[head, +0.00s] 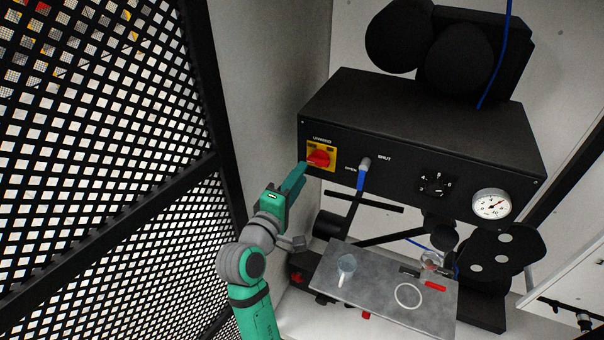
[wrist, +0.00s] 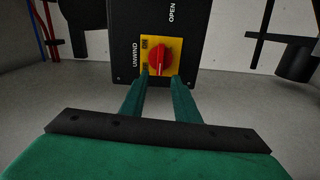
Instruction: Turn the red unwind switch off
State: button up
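The red unwind switch (head: 318,158) is a rotary knob on a yellow plate (head: 329,167) at the left end of the black control box's front. In the wrist view the red knob (wrist: 161,57) sits on its yellow plate beside the word UNWIND. My gripper (head: 299,171) reaches up to the switch from the lower left. In the wrist view its two green fingers (wrist: 160,82) are apart, with their tips at the lower edge of the plate, just short of the knob or beside it. Nothing is held between them. I cannot tell whether the tips touch.
The black control box (head: 400,122) also carries a blue-handled lever (head: 361,178), a black selector knob (head: 437,185) and a round gauge (head: 491,205). A grey metal tray (head: 380,290) with small items lies below. A black mesh panel (head: 100,150) stands at the left.

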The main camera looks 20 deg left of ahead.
jog(key=s, duration=0.8)
jog(key=shift+s+a, duration=0.15)
jog(key=shift+a, duration=0.15)
dwell(0.4)
jog(key=shift+s, duration=0.1)
dwell(0.4)
